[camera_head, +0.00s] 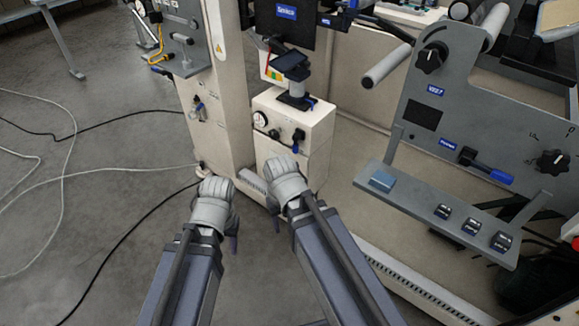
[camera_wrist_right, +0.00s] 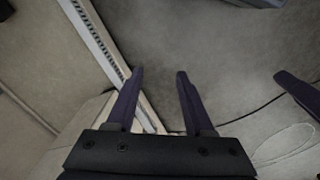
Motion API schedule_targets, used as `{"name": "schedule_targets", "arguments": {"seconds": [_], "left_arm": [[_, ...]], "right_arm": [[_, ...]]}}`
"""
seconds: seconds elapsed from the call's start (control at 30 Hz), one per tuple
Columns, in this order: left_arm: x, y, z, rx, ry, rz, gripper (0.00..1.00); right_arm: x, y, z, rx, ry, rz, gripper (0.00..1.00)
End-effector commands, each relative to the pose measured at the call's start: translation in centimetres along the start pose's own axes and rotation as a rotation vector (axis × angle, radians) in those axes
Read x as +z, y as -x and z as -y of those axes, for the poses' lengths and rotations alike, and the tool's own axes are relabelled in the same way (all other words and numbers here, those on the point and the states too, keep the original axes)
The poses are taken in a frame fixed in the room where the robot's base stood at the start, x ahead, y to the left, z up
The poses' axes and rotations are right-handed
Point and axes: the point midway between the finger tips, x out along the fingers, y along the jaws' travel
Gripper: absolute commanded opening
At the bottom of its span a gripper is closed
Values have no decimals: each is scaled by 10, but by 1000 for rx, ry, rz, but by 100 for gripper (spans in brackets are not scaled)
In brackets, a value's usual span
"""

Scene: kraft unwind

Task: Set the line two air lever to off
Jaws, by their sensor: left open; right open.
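A blue-handled lever (camera_head: 487,166) sits on the grey panel at the right, its handle pointing right and slightly down. A small blue label (camera_head: 447,143) is above it, too small to read. Other blue handles show on the cream box (camera_head: 296,148) and on the left grey panel (camera_head: 160,69); I cannot tell which is line two. My left gripper (camera_head: 233,243) is low in front of the machine, open and empty. My right gripper (camera_head: 277,224) is beside it, also empty; its fingers stand apart in the right wrist view (camera_wrist_right: 160,80).
A shelf (camera_head: 400,196) with a blue block and several small dark items juts out below the right panel. A roller (camera_head: 388,66) and black knobs (camera_head: 431,58) stick out nearby. Cables (camera_head: 110,122) lie on the open floor at left.

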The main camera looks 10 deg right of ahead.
Motion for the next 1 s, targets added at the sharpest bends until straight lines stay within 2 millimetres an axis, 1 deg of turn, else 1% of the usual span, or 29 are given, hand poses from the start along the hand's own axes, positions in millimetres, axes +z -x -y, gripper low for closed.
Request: {"name": "schedule_targets", "arguments": {"seconds": [0.03, 0.3, 0.5, 0.57, 0.6, 0.67, 0.7, 0.77, 0.8, 0.87, 0.9, 0.97, 1.0], "left_arm": [[-2, -35, -3, 0, 0, 0, 50], [-7, -123, -12, -1, 0, -2, 50], [-11, -185, -18, -1, 0, -3, 50], [-12, -202, -19, -2, 0, -3, 50], [-12, -213, -20, -2, 0, -3, 50], [-13, -229, -22, -2, 0, -3, 50], [-14, -239, -23, -2, 0, -4, 50], [-14, -249, -24, -2, 0, -4, 50], [-14, -252, -24, -2, 0, -4, 50], [-15, -254, -24, -2, 0, -4, 50], [-15, -255, -24, -2, 0, -4, 50], [-15, -256, -24, -2, 0, -4, 50], [-15, -255, -24, -2, 0, -4, 50]], "right_arm": [[-2, -36, -3, 1, -9, -4, 52], [-13, -125, -25, 31, -10, -29, 52], [-29, -186, -49, 116, 65, -47, 52], [-36, -202, -59, 162, 112, -50, 52], [-42, -211, -66, 200, 154, -50, 52], [-54, -224, -78, 273, 237, -47, 52], [-65, -230, -88, 340, 314, -39, 52], [-85, -230, -103, 463, 461, -14, 52], [-98, -223, -112, 544, 555, 11, 52], [-117, -211, -121, 664, 700, 58, 52], [-131, -200, -126, 748, 797, 98, 52], [-152, -181, -130, 874, 943, 172, 52], [-167, -167, -130, 958, 1040, 229, 52]]}}
